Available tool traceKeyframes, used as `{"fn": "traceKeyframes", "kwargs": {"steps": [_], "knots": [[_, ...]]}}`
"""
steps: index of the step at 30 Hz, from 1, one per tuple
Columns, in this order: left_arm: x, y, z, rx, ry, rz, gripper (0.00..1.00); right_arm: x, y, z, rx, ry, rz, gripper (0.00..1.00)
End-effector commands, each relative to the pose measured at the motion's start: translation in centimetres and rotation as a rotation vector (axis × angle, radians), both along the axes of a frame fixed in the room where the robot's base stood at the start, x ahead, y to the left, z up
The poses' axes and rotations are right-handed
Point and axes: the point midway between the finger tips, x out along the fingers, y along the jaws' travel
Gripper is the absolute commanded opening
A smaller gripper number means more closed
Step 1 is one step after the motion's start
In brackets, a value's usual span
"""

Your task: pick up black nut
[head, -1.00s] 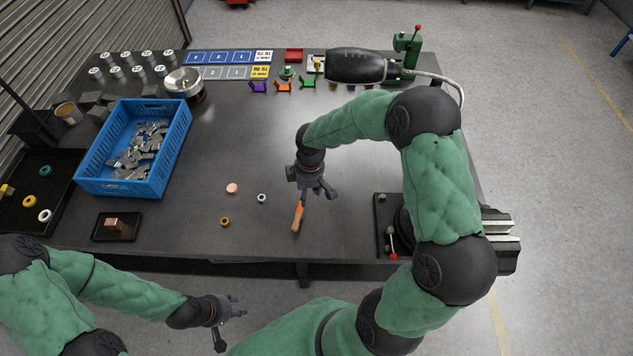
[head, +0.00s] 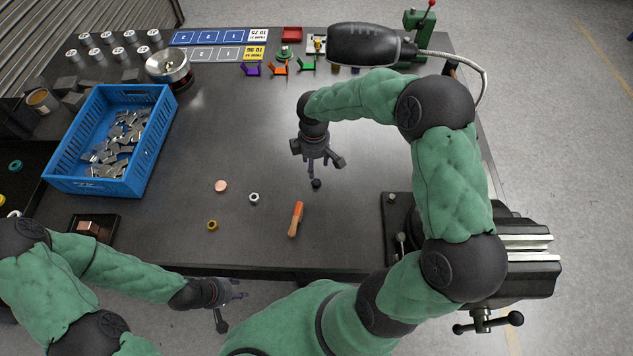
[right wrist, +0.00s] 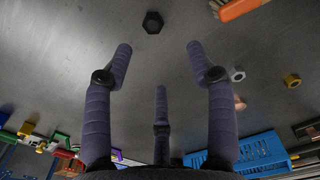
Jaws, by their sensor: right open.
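The black nut (head: 316,183) lies on the dark table just below my right gripper's fingertips in the head view. In the right wrist view the black hexagonal nut (right wrist: 153,22) lies beyond the fingertips, near the top. My right gripper (head: 318,168) is open and empty, its purple fingers (right wrist: 158,60) spread apart. The nut is not between the fingers in the wrist view. My left gripper (head: 238,290) is beyond the table's front edge, with its fingers apart and nothing seen in them.
An orange-handled tool (head: 296,219) lies near the nut. A silver nut (head: 254,198), a brass nut (head: 212,225) and a copper disc (head: 220,186) lie to the left. A blue crate (head: 150,150) of metal parts stands further left; a vise (head: 520,250) is at the right edge.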

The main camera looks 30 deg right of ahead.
Motion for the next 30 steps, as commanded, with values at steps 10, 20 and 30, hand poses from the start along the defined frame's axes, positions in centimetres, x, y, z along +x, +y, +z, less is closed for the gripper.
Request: {"fn": "traceKeyframes", "kwargs": {"steps": [10,20,30], "knots": [[0.0,0.0,-1.3,0.0,0.0,0.0,0.4,0.0,0.0,-2.7,0.0,0.001,0.001,0.57],[0.0,0.0,-2.1,0.0,0.0,0.0,0.4,0.1,-0.1,-6.5,-0.001,-0.001,0.0,0.57],[0.0,0.0,-3.3,0.0,0.0,0.0,0.4,0.2,-0.5,-10.4,0.001,0.002,-0.001,0.57]]}}
